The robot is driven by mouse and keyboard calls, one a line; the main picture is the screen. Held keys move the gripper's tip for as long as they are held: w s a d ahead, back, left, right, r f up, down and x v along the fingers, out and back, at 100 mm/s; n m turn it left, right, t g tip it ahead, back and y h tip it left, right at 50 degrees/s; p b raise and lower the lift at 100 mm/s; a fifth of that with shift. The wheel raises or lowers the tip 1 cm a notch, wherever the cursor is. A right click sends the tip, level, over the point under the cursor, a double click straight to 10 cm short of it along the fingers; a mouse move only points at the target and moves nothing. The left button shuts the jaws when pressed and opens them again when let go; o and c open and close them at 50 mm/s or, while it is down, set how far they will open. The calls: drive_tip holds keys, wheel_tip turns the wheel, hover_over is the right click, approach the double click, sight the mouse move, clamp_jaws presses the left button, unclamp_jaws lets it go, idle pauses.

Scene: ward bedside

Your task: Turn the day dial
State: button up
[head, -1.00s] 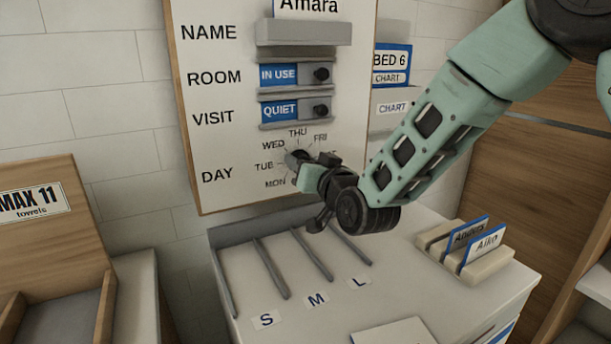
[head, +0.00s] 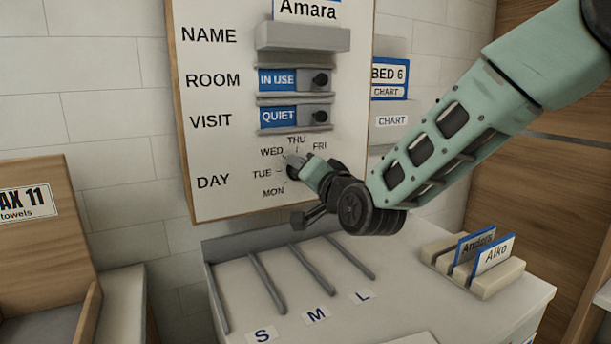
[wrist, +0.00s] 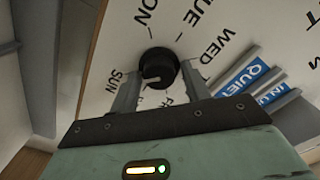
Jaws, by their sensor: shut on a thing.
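The day dial (head: 291,167) is a dark round knob low on the white board, ringed by day labels. My gripper (head: 303,169) meets it from the right and covers part of it and the labels on that side. In the wrist view the black dial (wrist: 158,66) sits between the two grey fingers of my gripper (wrist: 160,84), which are shut on its sides. A short pale mark shows on the knob's lower left, on the side of the SUN label. I cannot tell for sure which day the dial points at.
The board (head: 225,150) also carries the IN USE slider (head: 277,80), the QUIET slider (head: 278,117) and an Amara name card (head: 307,9). Below stands a white cabinet top with S, M, L slots and a card holder (head: 487,276). A wooden towel bin (head: 40,240) is at left.

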drive_tip(key=o, duration=0.7)
drive_tip(key=shift+c, duration=0.2)
drive_tip(key=shift+s, duration=0.1)
drive_tip(key=b+v, duration=0.5)
drive_tip(key=v, duration=1.2)
drive_tip(key=shift+s+d, duration=0.1)
